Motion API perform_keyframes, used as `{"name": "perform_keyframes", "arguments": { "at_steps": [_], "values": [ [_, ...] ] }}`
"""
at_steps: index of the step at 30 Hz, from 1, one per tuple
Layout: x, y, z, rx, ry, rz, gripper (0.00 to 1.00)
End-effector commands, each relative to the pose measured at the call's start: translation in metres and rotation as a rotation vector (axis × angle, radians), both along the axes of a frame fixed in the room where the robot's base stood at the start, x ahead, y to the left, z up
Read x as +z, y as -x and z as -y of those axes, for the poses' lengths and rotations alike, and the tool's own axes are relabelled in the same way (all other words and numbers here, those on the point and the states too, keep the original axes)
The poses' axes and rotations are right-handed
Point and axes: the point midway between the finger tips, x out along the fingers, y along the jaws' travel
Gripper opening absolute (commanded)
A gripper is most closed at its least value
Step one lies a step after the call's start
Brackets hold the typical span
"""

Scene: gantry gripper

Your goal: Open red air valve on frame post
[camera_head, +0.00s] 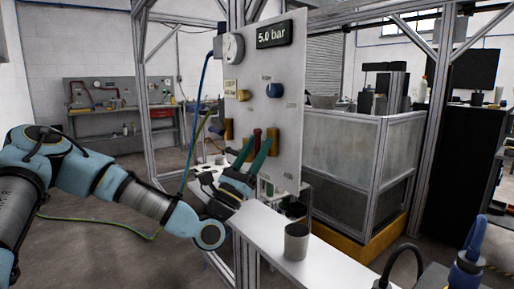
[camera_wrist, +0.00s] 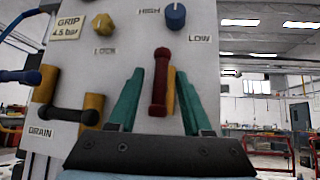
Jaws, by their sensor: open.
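The red air valve handle (camera_wrist: 160,80) is upright on a white panel (camera_wrist: 215,75) in the wrist view, with a yellow part just behind its right side. My gripper (camera_wrist: 158,92) is open, and its two green fingers stand on either side of the red handle. I cannot tell whether either finger touches it. In the head view my gripper (camera_head: 256,150) is at the lower part of the panel, and the red handle (camera_head: 257,134) shows between the fingers.
The panel also bears a blue knob (camera_wrist: 175,15) marked HIGH and LOW, a yellow LOCK knob (camera_wrist: 103,24) and a black DRAIN handle (camera_wrist: 70,114) between yellow blocks. A display (camera_head: 274,33) reads 5.0 bar. A grey cup (camera_head: 296,242) stands on the white shelf (camera_head: 262,242) below.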

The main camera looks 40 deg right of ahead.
Motion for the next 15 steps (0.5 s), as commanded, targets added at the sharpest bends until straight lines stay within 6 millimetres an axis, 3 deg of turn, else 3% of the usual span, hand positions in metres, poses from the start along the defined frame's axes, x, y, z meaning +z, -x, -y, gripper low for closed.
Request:
{"name": "perform_keyframes", "arguments": {
  "at_steps": [5,15],
  "values": [
    [-0.013,0.002,-0.011,0.0,-0.002,-0.002,0.49],
    [-0.06,0.008,-0.056,0.001,-0.003,-0.003,0.49]
  ]
}}
